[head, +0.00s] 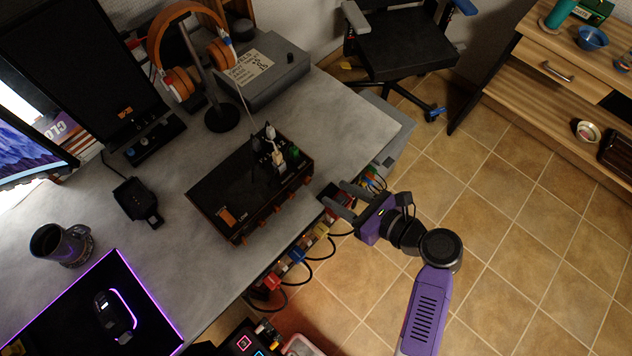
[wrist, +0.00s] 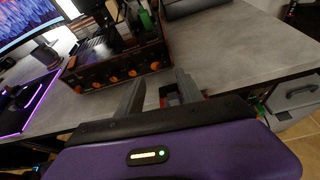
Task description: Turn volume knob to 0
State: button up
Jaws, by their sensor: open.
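A black box with orange trim (head: 235,190) stands on the grey desk, and a row of several orange knobs lines its front face. The knobs show more clearly in the wrist view, one of them near the middle of the face (wrist: 113,79). The labels are too small to read, so I cannot tell which is the volume knob. My gripper (head: 332,198) is open and empty, at the desk's front edge just right of the box. In the wrist view its fingers (wrist: 157,88) point toward the right part of the knobbed face, apart from it.
Grey plugs and a green item stand on top of the box. A headphone stand (head: 222,117) and a grey case (head: 265,72) are behind it. A mug (head: 62,244) and mouse (head: 115,315) lie left. Cables and coloured plugs (head: 297,255) hang below the desk edge. Tiled floor is right.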

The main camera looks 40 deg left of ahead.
aim_at(309, 182)
jog(key=shift+s+a+g, duration=0.15)
jog(key=shift+s+g, duration=0.15)
jog(key=shift+a+f, duration=0.15)
jog(key=shift+a, duration=0.2)
jog(key=x, duration=0.7)
jog(key=shift+d, duration=0.1)
grip_shut()
